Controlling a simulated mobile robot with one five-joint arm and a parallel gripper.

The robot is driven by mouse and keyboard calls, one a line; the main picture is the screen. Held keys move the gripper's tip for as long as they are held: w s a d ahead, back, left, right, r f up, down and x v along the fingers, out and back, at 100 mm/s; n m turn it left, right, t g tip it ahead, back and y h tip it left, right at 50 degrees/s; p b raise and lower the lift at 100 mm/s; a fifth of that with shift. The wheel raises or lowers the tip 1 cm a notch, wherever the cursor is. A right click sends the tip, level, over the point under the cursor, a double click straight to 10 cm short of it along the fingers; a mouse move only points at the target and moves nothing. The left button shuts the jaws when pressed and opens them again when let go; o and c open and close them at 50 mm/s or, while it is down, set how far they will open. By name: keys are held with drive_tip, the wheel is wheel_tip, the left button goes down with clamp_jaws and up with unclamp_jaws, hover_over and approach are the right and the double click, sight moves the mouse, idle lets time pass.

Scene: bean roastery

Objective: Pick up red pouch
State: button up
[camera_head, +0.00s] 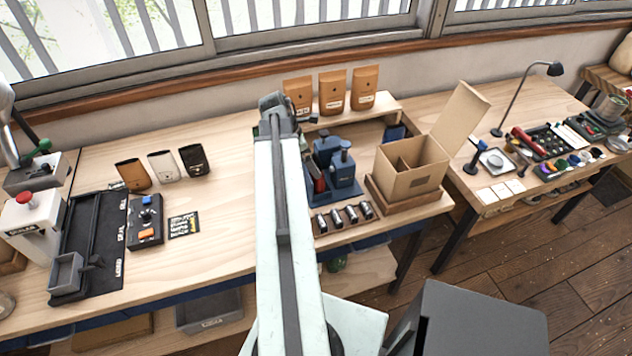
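No pouch in view is plainly red. Three orange-brown pouches, a left one (298,96), a middle one (332,92) and a right one (364,88), stand on a raised wooden shelf at the back. On the table at left stand a brown-orange pouch (133,174), a white pouch (164,167) and a black pouch (194,160). My arm reaches over the table, and my gripper (274,103) is at its far end, left of the shelf pouches. Its fingers are hidden or too small to read, and I see nothing held.
An open cardboard box (412,177) stands right of a blue device (338,172), with several small dark cylinders (345,216) in front. A black sealing mat (92,237) and control box (147,219) lie at left. Bare table lies left of my arm.

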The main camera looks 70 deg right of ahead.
drive_tip(key=b+x, duration=0.7)
drive_tip(key=x, duration=0.1)
drive_tip(key=shift+a+f+b, duration=0.15)
drive_tip(key=shift+a+b, duration=0.1)
drive_tip(key=shift+b, duration=0.1)
drive_tip(key=c, duration=1.4)
drive_tip(key=shift+r+p, duration=0.35)
wheel_tip(320, 180, up, 18)
drive_tip(key=p, duration=1.8)
